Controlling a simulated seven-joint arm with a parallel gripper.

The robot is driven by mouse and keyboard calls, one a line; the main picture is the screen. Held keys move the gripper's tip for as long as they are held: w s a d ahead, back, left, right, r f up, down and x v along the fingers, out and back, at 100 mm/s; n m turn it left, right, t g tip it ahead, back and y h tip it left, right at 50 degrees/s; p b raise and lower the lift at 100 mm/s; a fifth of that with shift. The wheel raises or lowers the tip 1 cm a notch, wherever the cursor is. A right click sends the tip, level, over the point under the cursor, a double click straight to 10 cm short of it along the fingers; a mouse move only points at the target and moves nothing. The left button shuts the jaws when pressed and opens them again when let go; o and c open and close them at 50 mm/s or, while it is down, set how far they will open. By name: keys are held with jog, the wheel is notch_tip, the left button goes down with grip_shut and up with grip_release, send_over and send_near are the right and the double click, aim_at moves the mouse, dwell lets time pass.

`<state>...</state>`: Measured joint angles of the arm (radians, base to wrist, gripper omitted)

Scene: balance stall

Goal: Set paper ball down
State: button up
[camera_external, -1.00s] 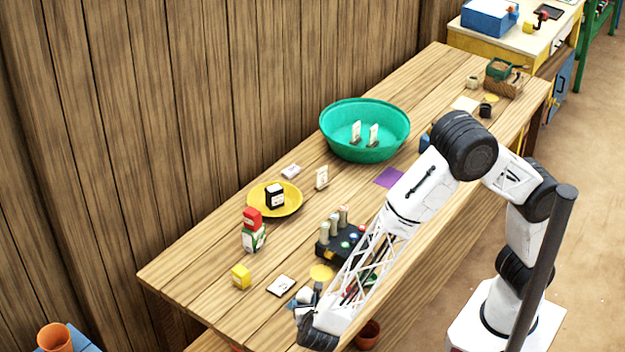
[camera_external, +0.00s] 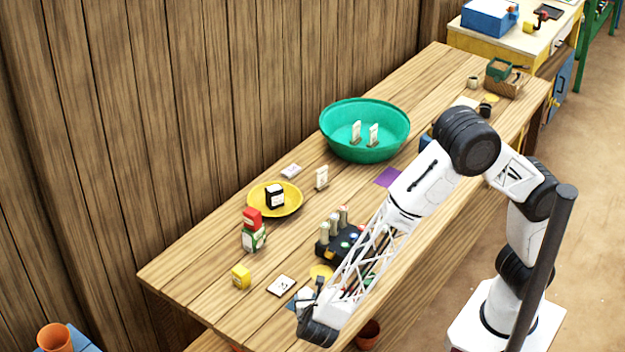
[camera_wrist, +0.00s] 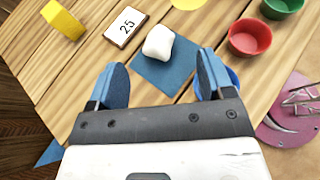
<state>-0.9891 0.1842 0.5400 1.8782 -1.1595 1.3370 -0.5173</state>
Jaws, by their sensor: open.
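The paper ball (camera_wrist: 158,42) is a white, lumpy piece on a blue square (camera_wrist: 168,74) in the wrist view. It appears to rest on the square, near its upper left part. My gripper (camera_wrist: 162,72) is open, with its two blue fingers wide apart. The ball lies just beyond the fingertips, apart from them, and nothing is between the fingers. In the external view my gripper is over the near end of the wooden table, and the ball is small and partly hidden beside it.
A card marked 25 (camera_wrist: 126,27) lies left of the ball, with a yellow block (camera_wrist: 63,20) further left. Red (camera_wrist: 250,37) and green cups stand right. In the external view, a black rack (camera_external: 338,242), yellow plate (camera_external: 290,206) and teal basin (camera_external: 365,152) stand farther along the table.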

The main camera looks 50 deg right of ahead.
jog(key=d+r+m+g+y, duration=0.1)
jog(key=d+r+m+g, duration=0.45)
jog(key=d, duration=0.75)
jog(key=d+r+m+g+y, duration=0.1)
jog(key=d+r+m+g, duration=0.1)
jog(key=d+r+m, duration=0.75)
jog(key=s+d+r+m+y, duration=0.2)
jog(key=s+d+r+m, duration=0.1)
jog(key=s+d, duration=0.3)
jog(key=s+d+r+m+y, duration=0.3)
jog(key=s+d, duration=0.3)
jog(key=d, duration=0.3)
jog(key=s+d+r+m+t+y, duration=0.1)
jog(key=s+d+r+m+y, duration=0.1)
jog(key=s+d+m, duration=0.3)
jog(key=shift+s+d+r+m+y, duration=0.3)
jog(key=shift+s+d+r, duration=0.35)
jog(key=shift+s+d, duration=0.75)
jog(key=shift+w+d, duration=0.25)
jog(key=shift+w, duration=0.05)
